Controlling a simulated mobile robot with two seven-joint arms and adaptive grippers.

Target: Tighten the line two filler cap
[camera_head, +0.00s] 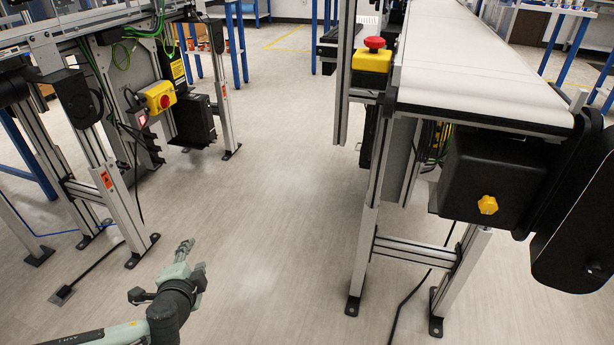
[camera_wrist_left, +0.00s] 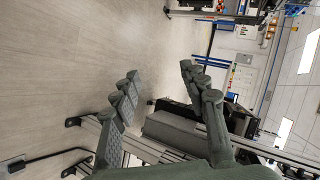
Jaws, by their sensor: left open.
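A yellow cap (camera_head: 487,205) with a knob-like shape sits on the front face of a black housing (camera_head: 500,170) under the end of the right conveyor. It is the only thing that looks like a filler cap; no line number is readable. My left gripper (camera_head: 193,258) is at the lower left of the head view, over bare floor, well away from the cap. In the left wrist view the gripper (camera_wrist_left: 160,72) has its fingers spread with nothing between them. My right gripper is not in view.
The right conveyor (camera_head: 470,60) has a red emergency button (camera_head: 374,43) on a yellow box. The left conveyor frame (camera_head: 120,210) carries another yellow button box (camera_head: 160,97). Clear floor (camera_head: 270,200) lies between them. Conveyor legs and a black cable stand below the housing.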

